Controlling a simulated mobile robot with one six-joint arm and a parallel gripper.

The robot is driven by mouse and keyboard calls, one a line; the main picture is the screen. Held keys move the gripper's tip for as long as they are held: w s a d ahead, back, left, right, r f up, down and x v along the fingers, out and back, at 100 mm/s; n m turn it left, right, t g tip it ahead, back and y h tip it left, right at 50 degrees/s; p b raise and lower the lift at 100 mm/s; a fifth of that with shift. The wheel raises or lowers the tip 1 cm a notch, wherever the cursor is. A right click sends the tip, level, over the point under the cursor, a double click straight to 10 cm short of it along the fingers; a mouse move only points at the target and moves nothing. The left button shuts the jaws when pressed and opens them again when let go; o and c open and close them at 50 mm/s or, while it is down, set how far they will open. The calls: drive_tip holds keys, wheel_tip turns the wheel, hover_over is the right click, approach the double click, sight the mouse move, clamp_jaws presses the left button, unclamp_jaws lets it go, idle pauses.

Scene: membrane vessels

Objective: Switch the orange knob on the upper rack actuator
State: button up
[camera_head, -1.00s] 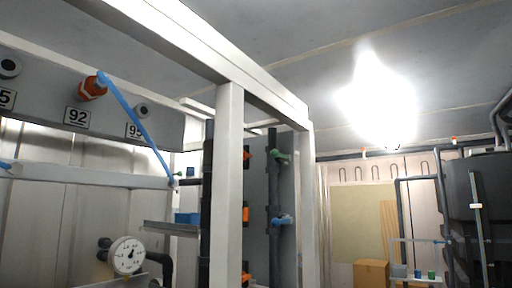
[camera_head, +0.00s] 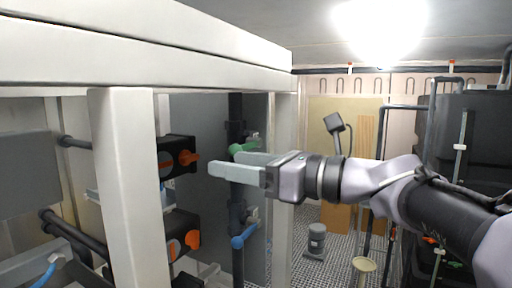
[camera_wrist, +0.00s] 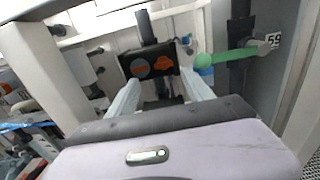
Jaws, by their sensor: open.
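The upper actuator (camera_head: 168,152) is a black box on the rack, behind the white post. Its orange knob (camera_head: 188,158) sticks out to the right. In the wrist view the knob (camera_wrist: 163,63) shows on the box face, right of an orange-red disc (camera_wrist: 139,67). My gripper (camera_head: 226,163) is open and empty, its two pale fingers pointing left toward the knob with a gap between. In the wrist view the knob lies beyond and between the fingertips (camera_wrist: 160,79); I see no contact.
A lower black actuator (camera_head: 180,236) with an orange knob sits below. A green valve handle (camera_head: 243,149) lies close behind my fingers; it also shows in the wrist view (camera_wrist: 225,57). A blue handle (camera_head: 243,236) is lower. The white post (camera_head: 128,190) stands left of the actuators.

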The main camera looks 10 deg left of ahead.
sight(193, 157)
drive_tip(key=p+x, duration=0.1)
drive_tip(key=x, duration=0.7)
drive_tip(key=shift+w+p, duration=0.25)
drive_tip(key=shift+p, duration=0.05)
drive_tip(key=shift+w+a+f, duration=0.1)
drive_tip(key=shift+w+a, duration=0.3)
drive_tip(key=shift+a, duration=0.1)
drive_tip(key=shift+s, duration=0.1)
drive_tip(key=shift+c, duration=0.2)
clamp_jaws()
